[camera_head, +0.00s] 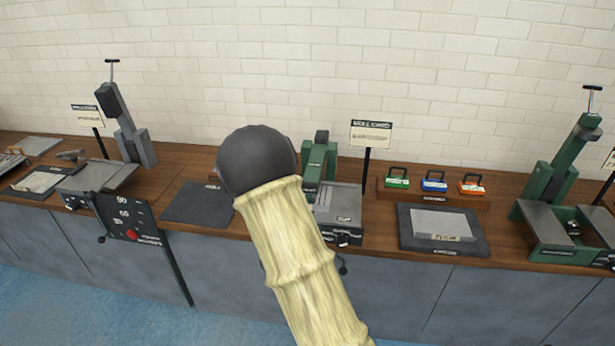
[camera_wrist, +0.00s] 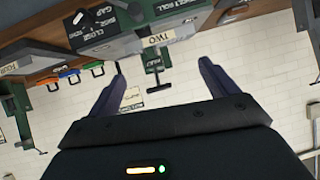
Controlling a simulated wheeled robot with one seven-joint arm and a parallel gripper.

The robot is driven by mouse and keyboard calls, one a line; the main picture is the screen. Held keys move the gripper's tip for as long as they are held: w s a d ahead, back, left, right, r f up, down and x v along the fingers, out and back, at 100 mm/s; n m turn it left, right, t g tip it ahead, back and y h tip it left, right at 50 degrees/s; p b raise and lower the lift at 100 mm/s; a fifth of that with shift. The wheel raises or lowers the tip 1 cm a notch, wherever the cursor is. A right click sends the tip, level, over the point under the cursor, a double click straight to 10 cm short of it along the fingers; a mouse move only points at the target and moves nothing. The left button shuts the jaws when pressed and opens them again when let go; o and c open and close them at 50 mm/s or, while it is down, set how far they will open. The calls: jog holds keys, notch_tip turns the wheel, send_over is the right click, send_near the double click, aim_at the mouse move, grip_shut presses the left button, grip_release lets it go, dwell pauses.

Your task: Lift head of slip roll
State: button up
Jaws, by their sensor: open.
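A green and grey bench machine (camera_head: 319,160) stands at the middle of the bench in the head view, partly covered by my arm. My gripper (camera_wrist: 162,67) is open and empty, with no visible contact. The head view does not show its fingers.
A grey machine (camera_head: 138,148) stands at left and another green one (camera_head: 568,155) at right. A row of coloured handled blocks (camera_head: 434,183) and a dark tray (camera_head: 405,232) lie between the green machines. A dark mat (camera_head: 190,207) lies left of my arm. A sign (camera_head: 370,134) stands behind.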

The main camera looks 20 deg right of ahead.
jog(key=shift+w+d+r+t+h+p, duration=0.3)
jog(key=shift+w+d+r+t+h, duration=0.1)
jog(key=shift+d+t+h, duration=0.3)
jog(key=shift+w+d+r+t+h+p, duration=0.35)
jog(key=shift+d+t+h, duration=0.2)
jog(key=shift+t+h, duration=0.25)
jog(key=shift+w+d+r+t+h+p, duration=0.25)
jog(key=shift+w+d+t+h, duration=0.2)
jog(key=shift+d+t+h, duration=0.25)
jog(key=p+x, duration=0.6)
jog(key=x, duration=1.1)
jog(key=shift+w+d, duration=0.1)
jog(key=shift+d, duration=0.05)
jog(key=shift+r, duration=0.15)
jog(key=c, duration=1.4)
